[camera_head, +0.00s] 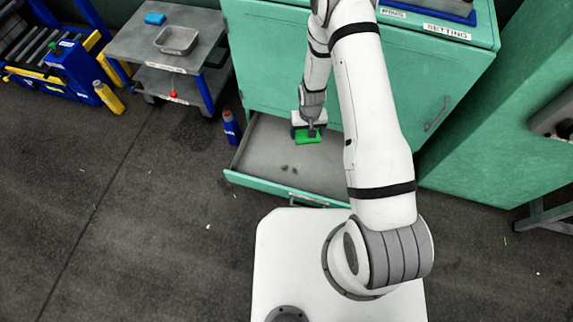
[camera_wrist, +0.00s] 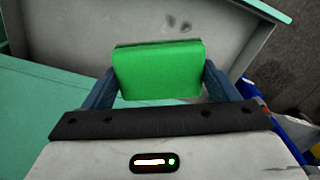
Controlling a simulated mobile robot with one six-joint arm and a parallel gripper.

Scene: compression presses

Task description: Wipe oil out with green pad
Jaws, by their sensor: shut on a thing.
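The green pad (camera_wrist: 158,70) is held between the two fingers of my gripper (camera_head: 309,133). The pad also shows in the head view (camera_head: 308,138), over the back part of the open drawer (camera_head: 262,185). Dark oil spots (camera_head: 289,169) lie on the grey drawer floor, nearer the drawer front than the pad. They also show in the wrist view (camera_wrist: 180,22), beyond the pad's upper edge. The pad appears apart from the spots. I cannot tell whether it touches the drawer floor.
The green cabinet (camera_head: 275,60) stands behind the drawer. A blue bottle (camera_head: 230,127) stands on the floor at the drawer's left. A grey cart (camera_head: 130,45) with a metal tray (camera_head: 177,40) and a blue block (camera_head: 155,18) stands back left. A yellow bottle (camera_head: 108,97) is farther left.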

